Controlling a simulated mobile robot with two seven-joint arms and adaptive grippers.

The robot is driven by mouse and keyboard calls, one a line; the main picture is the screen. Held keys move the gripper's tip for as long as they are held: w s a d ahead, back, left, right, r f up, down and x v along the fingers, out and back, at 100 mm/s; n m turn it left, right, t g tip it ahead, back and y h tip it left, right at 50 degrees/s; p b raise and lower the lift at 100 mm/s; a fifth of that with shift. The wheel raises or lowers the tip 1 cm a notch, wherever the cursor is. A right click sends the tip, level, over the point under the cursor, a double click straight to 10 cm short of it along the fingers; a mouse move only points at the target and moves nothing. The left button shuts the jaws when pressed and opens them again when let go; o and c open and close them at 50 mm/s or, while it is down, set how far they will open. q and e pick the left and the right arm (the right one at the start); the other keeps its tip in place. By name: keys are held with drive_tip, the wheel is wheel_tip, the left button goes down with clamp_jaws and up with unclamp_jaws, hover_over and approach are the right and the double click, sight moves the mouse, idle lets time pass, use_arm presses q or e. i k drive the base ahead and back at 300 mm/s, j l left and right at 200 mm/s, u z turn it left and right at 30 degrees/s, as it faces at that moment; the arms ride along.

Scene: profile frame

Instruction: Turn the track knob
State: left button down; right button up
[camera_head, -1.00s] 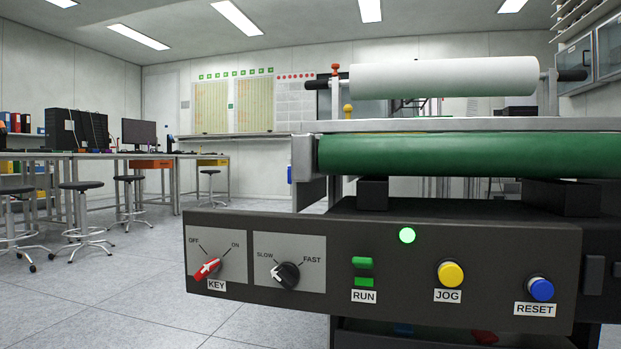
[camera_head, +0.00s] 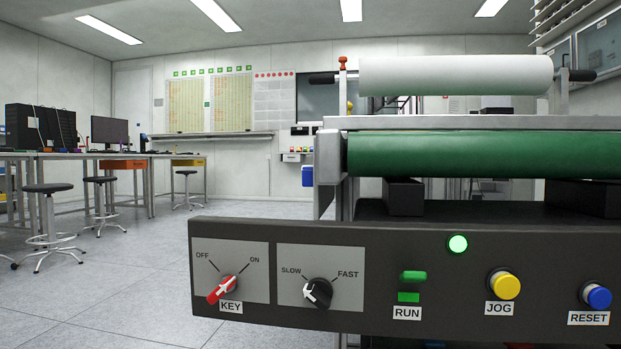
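No knob in the camera_head view carries a readable "track" label. A dark control panel (camera_head: 400,240) fills the lower right. On it are a red KEY knob (camera_head: 222,289) between OFF and ON marks, and a black SLOW/FAST knob (camera_head: 318,293) with a white pointer toward the upper left. Above the panel, a small red-topped knob (camera_head: 342,63) stands at the left end of the white roller (camera_head: 455,75). Neither of my grippers is in view.
The machine's green roller (camera_head: 480,155) and grey side frame (camera_head: 328,160) stand above the panel. A green lamp (camera_head: 458,244) is lit. RUN, JOG and RESET buttons sit at right. Benches and stools (camera_head: 47,215) stand at left. The floor (camera_head: 120,265) between is open.

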sight(308, 171)
drive_tip(key=i+j+z, duration=0.15)
drive_tip(key=j+z, duration=0.2)
drive_tip(key=j, duration=0.55)
drive_tip(key=j+z, duration=0.35)
drive_tip(key=j, duration=0.55)
drive_tip(key=i+j+z, duration=0.35)
drive_tip(key=j, duration=0.4)
drive_tip(key=j+z, duration=0.35)
drive_tip(key=j, duration=0.4)
drive_tip(key=i+j+z, duration=0.1)
drive_tip(key=j+z, duration=0.2)
drive_tip(key=j, duration=0.55)
